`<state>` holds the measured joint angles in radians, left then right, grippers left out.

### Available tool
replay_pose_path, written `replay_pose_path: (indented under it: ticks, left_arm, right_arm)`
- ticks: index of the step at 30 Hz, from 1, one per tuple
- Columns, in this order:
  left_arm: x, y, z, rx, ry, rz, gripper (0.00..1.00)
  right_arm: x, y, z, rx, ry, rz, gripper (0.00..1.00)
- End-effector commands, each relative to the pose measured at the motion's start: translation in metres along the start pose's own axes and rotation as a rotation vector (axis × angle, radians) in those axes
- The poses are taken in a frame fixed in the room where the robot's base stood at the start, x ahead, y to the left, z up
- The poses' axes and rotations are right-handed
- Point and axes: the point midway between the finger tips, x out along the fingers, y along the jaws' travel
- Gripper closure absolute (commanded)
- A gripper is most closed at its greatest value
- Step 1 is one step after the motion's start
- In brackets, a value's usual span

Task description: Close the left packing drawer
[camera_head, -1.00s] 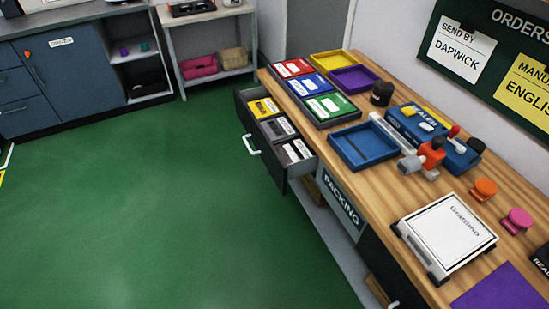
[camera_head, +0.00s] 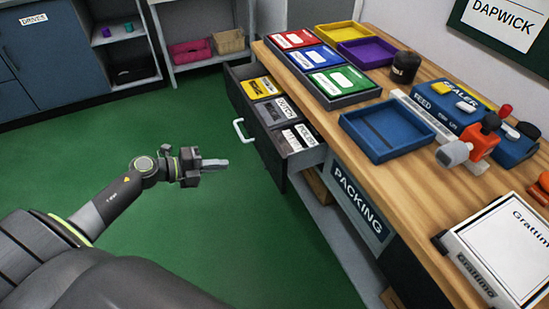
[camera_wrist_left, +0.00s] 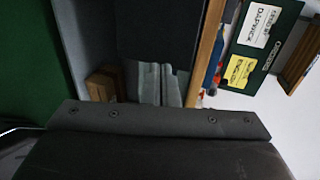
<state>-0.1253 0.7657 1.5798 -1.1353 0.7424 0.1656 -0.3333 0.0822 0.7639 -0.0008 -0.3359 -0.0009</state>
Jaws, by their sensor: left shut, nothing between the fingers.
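The left packing drawer (camera_head: 319,153) stands pulled out from the left end of the wooden packing bench in the head view. Its dark front faces left and carries a white bar handle (camera_head: 239,130). Inside lie a yellow-labelled box (camera_head: 262,88) and grey and white labelled boxes. My left gripper (camera_head: 226,164) is shut and empty over the green floor, left of the drawer front and nearer than the handle, apart from both. Its closed fingers (camera_wrist_left: 157,84) show in the left wrist view, with the bench side behind them. My right gripper is not in view.
The bench top (camera_head: 420,178) holds red, blue and green labelled trays, an empty blue tray (camera_head: 388,130), a sealer (camera_head: 455,105) and a white box (camera_head: 510,245). A lower shelf runs under the bench. The green floor left of the drawer is clear.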

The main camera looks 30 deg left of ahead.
Motion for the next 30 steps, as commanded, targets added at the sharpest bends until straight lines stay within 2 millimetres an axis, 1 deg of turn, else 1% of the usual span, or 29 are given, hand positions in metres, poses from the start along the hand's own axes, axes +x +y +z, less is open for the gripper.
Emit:
replay_pose_path:
  ticks: [5,12,16,18,21,24,30]
  left_arm:
    - [0.025,-0.003,0.000,-0.005,-0.002,-0.008,1.00]
    - [0.076,-0.003,0.000,-0.007,-0.002,-0.008,1.00]
    - [0.102,-0.003,0.000,-0.006,-0.002,-0.006,1.00]
    - [0.112,-0.008,0.001,-0.005,-0.002,-0.006,1.00]
    - [0.123,-0.011,0.001,-0.004,-0.003,-0.005,1.00]
    - [0.130,-0.012,0.001,-0.005,-0.003,-0.004,1.00]
    - [0.134,-0.013,0.001,-0.004,-0.003,-0.003,1.00]
  right_arm:
    - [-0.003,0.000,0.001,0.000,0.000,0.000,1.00]
    - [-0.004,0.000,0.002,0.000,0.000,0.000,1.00]
    - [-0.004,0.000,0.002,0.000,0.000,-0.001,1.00]
    - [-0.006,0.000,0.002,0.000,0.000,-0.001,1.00]
    - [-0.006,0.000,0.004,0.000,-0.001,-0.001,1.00]
    - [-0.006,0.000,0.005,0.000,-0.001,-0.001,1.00]
    - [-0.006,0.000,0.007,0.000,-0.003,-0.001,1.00]
